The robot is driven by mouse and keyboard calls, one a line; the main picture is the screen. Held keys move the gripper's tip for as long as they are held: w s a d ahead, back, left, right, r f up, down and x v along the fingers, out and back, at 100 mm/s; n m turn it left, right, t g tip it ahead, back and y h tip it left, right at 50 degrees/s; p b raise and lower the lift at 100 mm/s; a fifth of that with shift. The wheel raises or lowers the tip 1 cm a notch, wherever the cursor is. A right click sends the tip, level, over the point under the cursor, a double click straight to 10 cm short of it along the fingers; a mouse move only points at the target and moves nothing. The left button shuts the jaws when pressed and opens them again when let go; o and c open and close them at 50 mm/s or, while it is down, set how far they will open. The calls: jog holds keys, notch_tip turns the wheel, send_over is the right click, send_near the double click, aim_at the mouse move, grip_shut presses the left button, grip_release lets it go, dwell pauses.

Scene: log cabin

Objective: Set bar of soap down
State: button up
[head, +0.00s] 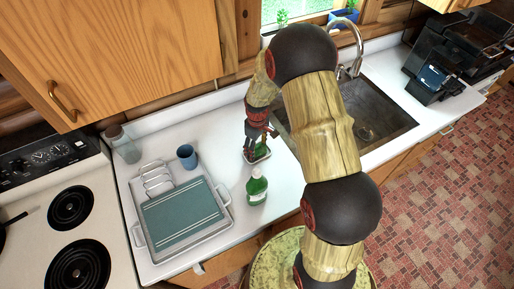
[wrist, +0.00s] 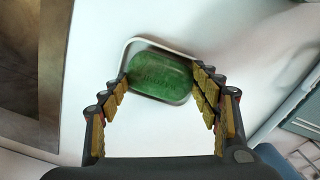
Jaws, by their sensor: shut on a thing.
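The bar of soap (wrist: 160,74) is green and rounded, seen between my fingertips in the wrist view. My gripper (wrist: 161,80) is shut on it, with one finger at each end. A small dish with a pale rim (wrist: 150,41) frames the soap from below; I cannot tell whether the soap touches it. In the head view my gripper (head: 257,143) is low over the white counter, at the small dish (head: 259,158), left of the sink. The fingers partly hide the soap there.
A blue cup (head: 187,156), a rack (head: 155,180) and a tray with a teal top (head: 181,221) are to the left. The sink (head: 372,125) is to the right.

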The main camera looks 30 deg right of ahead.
jog(key=shift+f, duration=0.15)
jog(key=o, duration=1.3)
